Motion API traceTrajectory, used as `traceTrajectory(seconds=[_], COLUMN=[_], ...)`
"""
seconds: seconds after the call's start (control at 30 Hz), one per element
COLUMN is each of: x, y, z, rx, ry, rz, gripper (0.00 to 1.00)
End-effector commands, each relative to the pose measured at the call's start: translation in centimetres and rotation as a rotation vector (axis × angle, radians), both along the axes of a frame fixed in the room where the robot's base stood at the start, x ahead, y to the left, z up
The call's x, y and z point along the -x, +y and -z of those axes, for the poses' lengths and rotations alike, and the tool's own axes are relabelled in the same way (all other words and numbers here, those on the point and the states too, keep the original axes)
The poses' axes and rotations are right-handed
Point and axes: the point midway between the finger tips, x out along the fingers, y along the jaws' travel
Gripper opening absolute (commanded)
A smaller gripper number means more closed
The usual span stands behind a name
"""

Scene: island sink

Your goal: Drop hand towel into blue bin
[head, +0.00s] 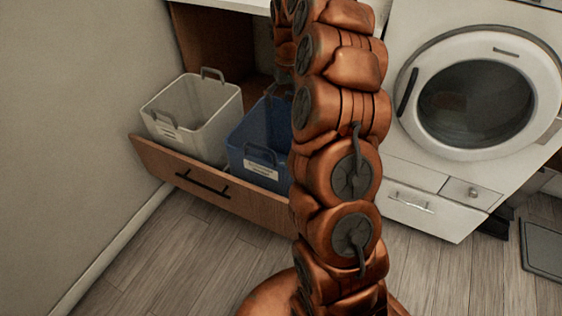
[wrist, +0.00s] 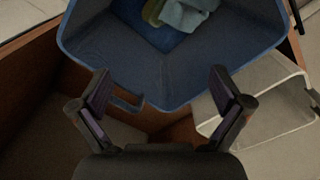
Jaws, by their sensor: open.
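The blue bin (head: 255,137) stands in the pulled-out drawer in the head view, with its right part hidden behind my arm. In the wrist view the bin (wrist: 115,62) opens below my gripper. A pale grey-blue cloth (wrist: 188,12), which looks like the hand towel, lies inside at the bin's bottom, cut off by the top picture edge. An olive-yellow patch (wrist: 152,12) shows beside it; I cannot tell what it is. My gripper (wrist: 162,95) is open with nothing between its fingers, over the bin's rim and handle side. The gripper is hidden in the head view.
A white bin (head: 193,112) stands left of the blue one in the wooden drawer (head: 170,163); it also shows in the wrist view (wrist: 262,98). A wall (head: 75,120) is at the left and a washing machine (head: 470,105) at the right. The floor in front is clear.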

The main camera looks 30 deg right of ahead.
Motion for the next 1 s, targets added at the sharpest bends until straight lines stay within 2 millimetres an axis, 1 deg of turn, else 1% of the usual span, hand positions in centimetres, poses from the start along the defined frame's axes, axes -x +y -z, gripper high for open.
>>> traceTrajectory(seconds=[0.17,0.73,0.83,1.0], x=[0.0,0.0,0.0,0.0], y=[0.0,0.0,0.0,0.0], z=[-0.7,-5.3,-5.6,-5.5], rx=[0.000,0.000,0.000,0.000], ry=[-0.001,-0.001,-0.001,0.000], rz=[0.000,0.000,0.000,0.000], gripper=[1.00,1.00,1.00,1.00])
